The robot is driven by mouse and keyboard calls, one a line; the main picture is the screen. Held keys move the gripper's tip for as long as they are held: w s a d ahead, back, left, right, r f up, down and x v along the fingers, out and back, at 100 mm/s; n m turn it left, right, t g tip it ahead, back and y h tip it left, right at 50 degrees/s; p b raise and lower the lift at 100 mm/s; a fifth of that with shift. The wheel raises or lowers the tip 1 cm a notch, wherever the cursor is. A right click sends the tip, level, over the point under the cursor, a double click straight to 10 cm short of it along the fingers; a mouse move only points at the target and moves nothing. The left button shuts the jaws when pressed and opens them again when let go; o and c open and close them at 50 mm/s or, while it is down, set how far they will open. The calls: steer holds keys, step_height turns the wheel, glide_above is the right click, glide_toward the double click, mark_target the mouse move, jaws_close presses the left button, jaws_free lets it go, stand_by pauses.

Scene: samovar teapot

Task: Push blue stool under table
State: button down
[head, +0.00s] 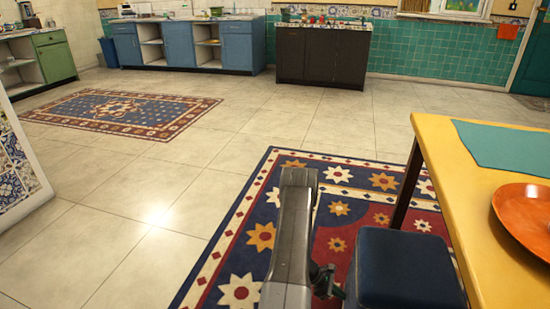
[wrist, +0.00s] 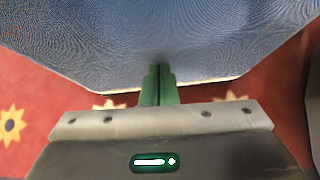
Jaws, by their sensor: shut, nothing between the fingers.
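The blue stool (head: 408,265) stands on the patterned rug beside the yellow table (head: 450,180), with its right part close to the table's near edge. Its blue side fills the top of the wrist view (wrist: 160,45). My gripper (wrist: 160,72) is shut and empty, with its green fingertips at the stool's blue side; I cannot tell whether they touch it. In the head view my arm stands left of the stool and the fingertips are hidden. A dark table leg (head: 408,185) shows behind the stool.
An orange plate (head: 525,215) and a teal cloth (head: 510,145) lie on the table. The star-patterned rug (head: 260,237) lies under the stool. Open tiled floor (head: 130,225) spreads to the left. Blue cabinets (head: 180,45) and a dark cabinet (head: 322,55) line the back.

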steer(key=shift+s+d+b, duration=0.2)
steer(key=shift+s+d, duration=0.05)
steer(key=shift+d, duration=0.45)
steer(key=shift+s+d+b, duration=0.15)
steer(key=shift+s+d, duration=0.05)
steer(key=shift+d, duration=0.45)
steer(key=s+d, duration=0.1)
steer(key=d, duration=0.4)
steer(key=shift+s+d, duration=0.35)
steer(key=shift+d, duration=0.15)
steer(key=shift+s+d, duration=0.3)
steer(key=shift+d, duration=0.65)
steer(key=shift+s+d, duration=0.25)
steer(key=shift+d, duration=0.65)
steer(key=shift+s+d, duration=0.3)
steer(key=shift+d, duration=0.65)
